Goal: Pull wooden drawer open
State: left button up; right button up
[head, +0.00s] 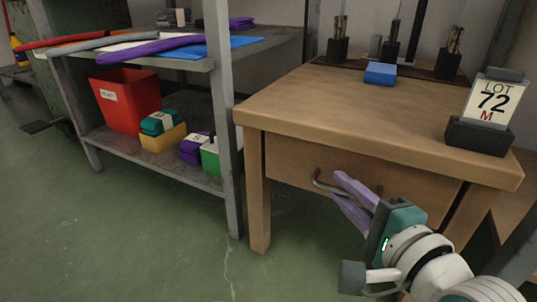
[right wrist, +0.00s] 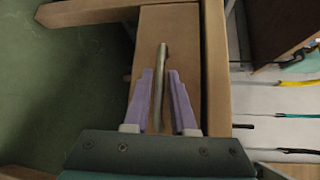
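The wooden drawer (head: 292,160) is set under the top of a wooden table (head: 330,108), and its front looks about flush with the table frame. A grey metal bar handle (head: 322,184) sticks out of the drawer front. My right gripper (head: 346,184) is at the handle with its purple fingers apart. In the right wrist view, the handle (right wrist: 159,80) runs lengthwise between the two open fingers (right wrist: 160,85), with a visible gap on the right side; contact on the left is hard to tell. My left gripper is not in view.
On the table are a blue block (head: 380,73), a "LOT 72 M" sign (head: 490,105) and dark holders with sticks (head: 448,63). A metal shelf (head: 165,170) stands left, with a red bin (head: 126,97) and sock stacks. Green floor (head: 150,245) in front is clear.

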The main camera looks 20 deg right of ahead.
jog(key=shift+w, duration=0.1)
grip_shut()
dwell(1.4)
